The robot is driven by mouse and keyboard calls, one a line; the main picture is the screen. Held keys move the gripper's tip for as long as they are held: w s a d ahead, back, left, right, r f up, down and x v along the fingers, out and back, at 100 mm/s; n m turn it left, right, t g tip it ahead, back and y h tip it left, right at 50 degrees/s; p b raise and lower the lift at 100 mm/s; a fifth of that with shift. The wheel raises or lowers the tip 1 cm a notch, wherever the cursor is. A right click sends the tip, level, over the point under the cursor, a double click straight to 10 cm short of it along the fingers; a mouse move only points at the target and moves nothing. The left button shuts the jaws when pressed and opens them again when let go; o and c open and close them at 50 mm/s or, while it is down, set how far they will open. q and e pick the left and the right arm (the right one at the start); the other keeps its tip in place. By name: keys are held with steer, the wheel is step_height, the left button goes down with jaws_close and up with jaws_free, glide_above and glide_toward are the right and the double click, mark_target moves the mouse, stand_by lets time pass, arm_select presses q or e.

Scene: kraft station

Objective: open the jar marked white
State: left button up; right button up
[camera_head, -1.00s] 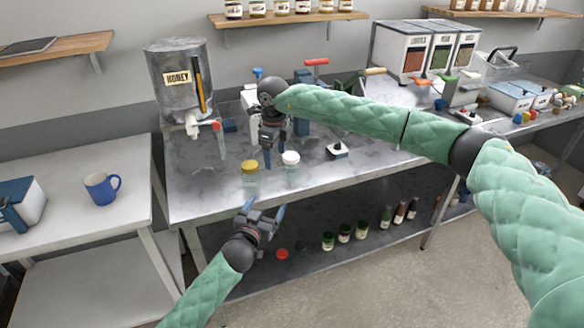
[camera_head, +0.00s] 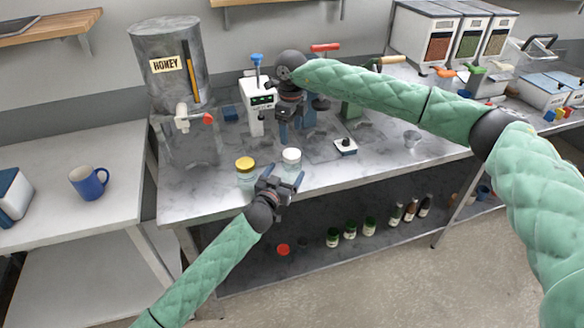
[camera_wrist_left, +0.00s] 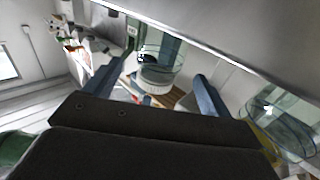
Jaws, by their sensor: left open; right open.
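A glass jar with a white lid (camera_head: 291,156) stands upright near the counter's front edge. A glass jar with a yellow lid (camera_head: 246,166) stands to its left. My left gripper (camera_head: 283,179) is open just in front of the white-lidded jar, its fingers overlapping the jar's lower part in the head view. In the left wrist view, the white-lidded jar (camera_wrist_left: 158,76) shows between the spread fingers, and the yellow-lidded jar (camera_wrist_left: 282,128) is at the right. I cannot tell whether a finger touches glass. My right gripper (camera_head: 291,132) is open and empty behind the jars, pointing down.
The honey dispenser (camera_head: 165,100) stands at the back left, and a white device with a display (camera_head: 257,104) is behind the jars. A small box with a black knob (camera_head: 345,146) and a clear cup (camera_head: 411,139) are to the right. A blue mug (camera_head: 89,183) sits on the left table.

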mark_target(288, 170)
arm_select(q)
steer(key=x, duration=0.3)
steer(key=shift+w+d+f, duration=0.15)
steer(key=shift+w+f, duration=0.1)
steer(key=shift+w, duration=0.05)
arm_select(e)
steer(key=shift+w+d+f, duration=0.2)
steer(key=shift+w+f, duration=0.15)
arm_select(q)
steer(key=shift+w, duration=0.15)
steer(key=shift+r, duration=0.15)
arm_select(e)
steer(key=shift+s+a+r, duration=0.15)
steer(key=shift+s+r, duration=0.05)
steer(key=shift+s, duration=0.05)
arm_select(q)
steer(key=shift+d, duration=0.1)
